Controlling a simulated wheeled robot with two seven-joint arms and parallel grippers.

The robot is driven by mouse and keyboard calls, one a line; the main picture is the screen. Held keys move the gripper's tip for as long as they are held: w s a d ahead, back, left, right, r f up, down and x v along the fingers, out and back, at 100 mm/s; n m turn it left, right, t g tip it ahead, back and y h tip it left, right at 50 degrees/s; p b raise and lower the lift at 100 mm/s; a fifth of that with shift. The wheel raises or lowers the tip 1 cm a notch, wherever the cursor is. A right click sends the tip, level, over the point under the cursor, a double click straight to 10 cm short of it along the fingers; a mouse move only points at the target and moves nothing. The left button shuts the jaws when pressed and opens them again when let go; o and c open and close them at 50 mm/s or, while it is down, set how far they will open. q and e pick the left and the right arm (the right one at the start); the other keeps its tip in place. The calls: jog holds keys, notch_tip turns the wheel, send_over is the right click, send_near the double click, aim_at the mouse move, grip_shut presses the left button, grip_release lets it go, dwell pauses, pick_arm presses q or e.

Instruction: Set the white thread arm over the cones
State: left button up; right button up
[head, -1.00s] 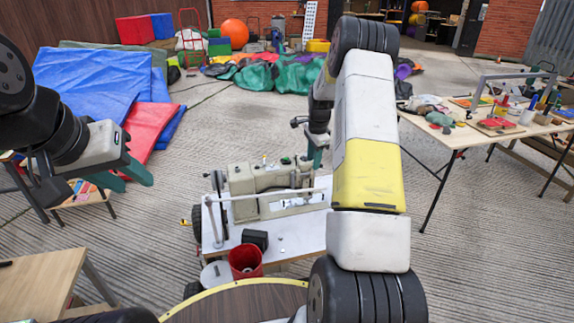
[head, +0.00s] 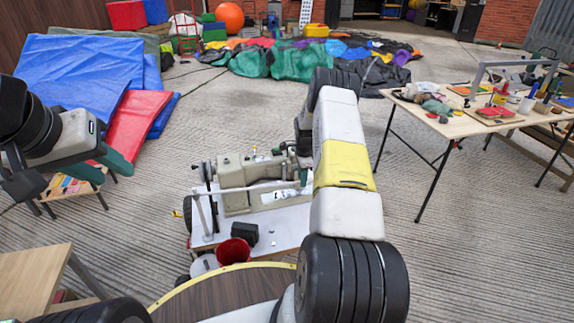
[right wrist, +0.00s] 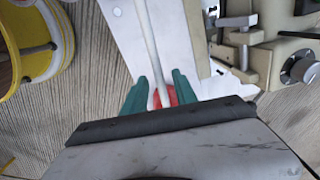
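The white thread arm (head: 250,189) is a thin rod that runs from a white upright post across the front of the beige sewing machine (head: 238,173) in the head view. In the right wrist view the rod (right wrist: 150,45) passes between the teal fingers of my right gripper (right wrist: 160,90). The fingers are apart, with gaps beside the rod, and a red part shows behind it. In the head view my forearm mostly hides this gripper. My left gripper (head: 102,168) is open and empty, far left of the machine. I cannot clearly make out the cones.
The machine stands on a white board (head: 283,230) with a black block (head: 245,233) and a red cup (head: 235,252). A yellow-rimmed round thing (right wrist: 50,75) is at upper left in the wrist view. A cluttered table (head: 460,127) stands right; a round brown top (head: 225,297) is in front.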

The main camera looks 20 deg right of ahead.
jog(key=shift+f, duration=0.1)
grip_shut()
dwell(1.4)
